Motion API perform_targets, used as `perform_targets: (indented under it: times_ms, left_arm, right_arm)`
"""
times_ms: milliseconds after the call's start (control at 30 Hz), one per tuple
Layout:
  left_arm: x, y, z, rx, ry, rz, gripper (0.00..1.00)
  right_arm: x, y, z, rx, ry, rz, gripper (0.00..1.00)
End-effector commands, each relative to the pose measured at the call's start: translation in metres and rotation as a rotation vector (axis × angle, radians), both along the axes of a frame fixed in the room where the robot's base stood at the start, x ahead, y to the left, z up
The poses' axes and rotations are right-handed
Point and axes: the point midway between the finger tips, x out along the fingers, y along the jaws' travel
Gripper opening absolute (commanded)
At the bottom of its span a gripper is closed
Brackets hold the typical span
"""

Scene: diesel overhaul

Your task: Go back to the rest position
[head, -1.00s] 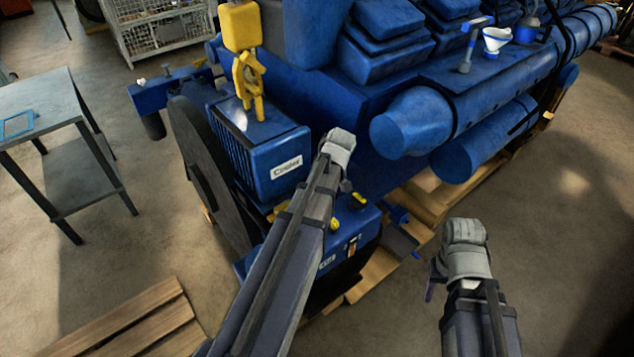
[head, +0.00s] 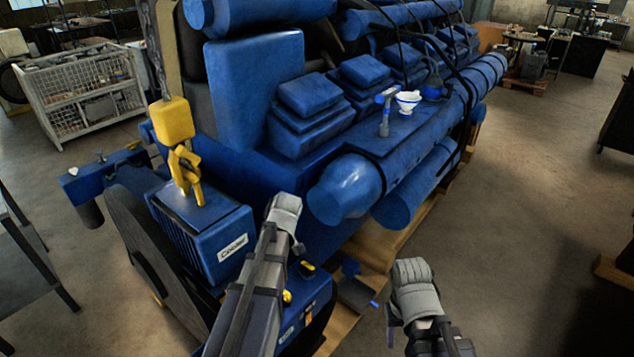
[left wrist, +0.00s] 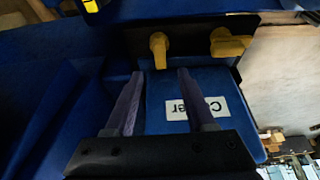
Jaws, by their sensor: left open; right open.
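My left gripper (left wrist: 155,100) shows in the left wrist view with its two fingers apart and nothing between them. Past the fingers is the blue cooler box (left wrist: 180,92) with its white label. In the head view my left arm reaches up in front of the engine, just right of the cooler box (head: 205,235); its fingers are hidden there. My right gripper (head: 390,325) is at the lower right of the head view, open, with no object seen in it, over the floor beside the pallet.
The large blue engine (head: 260,90) stands on a wooden pallet (head: 375,245). A yellow hook (head: 186,172) hangs above the cooler. A wire crate (head: 85,88) stands at left.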

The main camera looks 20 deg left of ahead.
Motion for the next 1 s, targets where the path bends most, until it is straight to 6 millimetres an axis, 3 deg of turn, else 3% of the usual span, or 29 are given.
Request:
perform_targets:
  times_ms: [67, 167, 367, 500, 633, 800, 1000]
  left_arm:
    - [-0.001, -0.002, -0.001, -0.001, 0.003, -0.008, 0.55]
    - [-0.006, -0.023, -0.013, -0.009, 0.034, -0.087, 0.55]
    - [-0.042, -0.119, -0.058, -0.043, 0.195, -0.515, 0.55]
    - [-0.079, -0.185, -0.087, -0.068, 0.315, -0.865, 0.55]
    - [-0.116, -0.233, -0.108, -0.088, 0.409, -1.168, 0.55]
    - [-0.146, -0.265, -0.120, -0.106, 0.477, -1.408, 0.55]
    - [-0.153, -0.272, -0.120, -0.110, 0.495, -1.469, 0.55]
  right_arm:
    - [0.000, 0.000, -0.001, 0.000, 0.000, 0.000, 0.50]
    - [0.000, 0.000, -0.011, 0.000, 0.000, 0.001, 0.50]
    - [0.000, 0.000, -0.049, -0.001, 0.000, 0.005, 0.50]
    - [0.000, 0.000, -0.074, -0.002, 0.000, 0.008, 0.50]
    - [0.000, 0.000, -0.094, -0.002, 0.001, 0.011, 0.50]
    - [0.000, 0.000, -0.105, -0.003, 0.000, 0.013, 0.50]
    - [0.000, 0.000, -0.105, -0.002, 0.001, 0.014, 0.50]
